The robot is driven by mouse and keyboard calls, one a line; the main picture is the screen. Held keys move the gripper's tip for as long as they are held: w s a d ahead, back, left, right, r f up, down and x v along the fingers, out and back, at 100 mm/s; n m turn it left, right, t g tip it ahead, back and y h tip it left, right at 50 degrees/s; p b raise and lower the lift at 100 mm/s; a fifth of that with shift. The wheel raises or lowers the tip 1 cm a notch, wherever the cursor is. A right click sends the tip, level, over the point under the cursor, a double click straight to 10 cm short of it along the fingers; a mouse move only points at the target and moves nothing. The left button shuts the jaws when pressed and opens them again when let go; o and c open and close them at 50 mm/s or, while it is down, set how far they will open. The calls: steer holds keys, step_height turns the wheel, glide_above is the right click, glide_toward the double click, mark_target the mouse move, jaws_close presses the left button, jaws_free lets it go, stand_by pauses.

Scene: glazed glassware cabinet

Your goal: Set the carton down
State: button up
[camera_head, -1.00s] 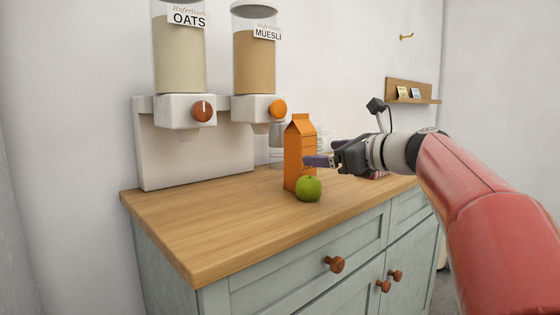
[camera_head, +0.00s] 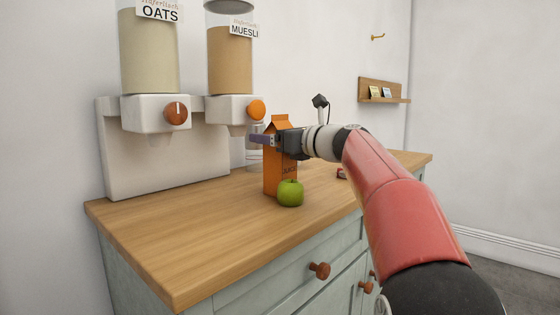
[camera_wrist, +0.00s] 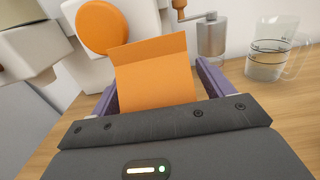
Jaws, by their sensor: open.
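The orange juice carton (camera_head: 271,177) stands upright on the wooden counter, just behind a green apple (camera_head: 290,193). My gripper (camera_head: 268,139) is at the upper part of the carton, with its fingers open. In the wrist view, the carton's top (camera_wrist: 155,80) lies between the two purple fingers of my gripper (camera_wrist: 158,88), with a gap visible at the right finger. The gripper hides part of the carton's upper side in the head view.
The oats dispenser (camera_head: 150,55) and muesli dispenser (camera_head: 230,60) stand behind left, their orange knob (camera_wrist: 99,27) close to the carton. A grinder (camera_wrist: 211,38) and measuring jug (camera_wrist: 268,50) stand behind. The counter's (camera_head: 190,240) front left is clear.

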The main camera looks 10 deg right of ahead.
steer(key=c, duration=1.7)
jaws_close()
steer(key=shift+r, duration=0.2)
